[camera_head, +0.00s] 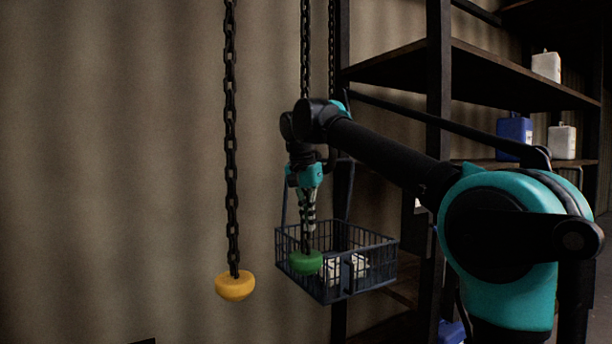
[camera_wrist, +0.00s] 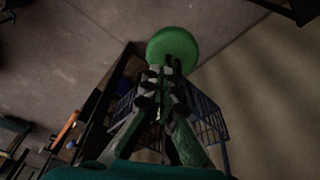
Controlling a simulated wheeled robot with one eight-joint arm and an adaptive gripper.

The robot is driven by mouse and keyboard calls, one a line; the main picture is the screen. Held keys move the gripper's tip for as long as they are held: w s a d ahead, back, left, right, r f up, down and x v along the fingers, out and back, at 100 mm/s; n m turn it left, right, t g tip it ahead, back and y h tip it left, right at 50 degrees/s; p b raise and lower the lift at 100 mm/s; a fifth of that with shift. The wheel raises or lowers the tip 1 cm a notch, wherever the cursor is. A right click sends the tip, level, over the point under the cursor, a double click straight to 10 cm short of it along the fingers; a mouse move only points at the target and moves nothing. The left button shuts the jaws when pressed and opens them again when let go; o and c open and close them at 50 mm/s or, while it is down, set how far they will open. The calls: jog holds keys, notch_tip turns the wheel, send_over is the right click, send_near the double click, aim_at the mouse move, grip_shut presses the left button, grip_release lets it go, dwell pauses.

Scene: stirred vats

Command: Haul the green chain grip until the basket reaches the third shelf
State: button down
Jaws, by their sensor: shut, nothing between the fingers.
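The green chain grip (camera_head: 305,262) hangs at the lower end of a dark chain, in front of the basket in the head view. In the wrist view the green grip (camera_wrist: 172,44) lies just beyond my fingertips. My gripper (camera_head: 308,226) points down, shut and empty, just above the green grip; whether it touches cannot be told. The fingers also show in the wrist view (camera_wrist: 165,78). The dark wire basket (camera_head: 368,284) hangs beside the rack with white items in it, lower than the shelf with the blue jug. My gripper hides part of the chain.
A yellow grip (camera_head: 235,286) hangs on another chain to the left. The dark shelf rack (camera_head: 438,100) stands at right, with a blue jug (camera_head: 513,136) and white containers (camera_head: 562,142). The wall at left is bare.

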jog(key=shift+a+f, duration=0.1)
jog(key=shift+f, duration=2)
jog(key=shift+r, duration=2.05)
jog(key=shift+f, duration=0.1)
jog(key=shift+r, duration=2.6)
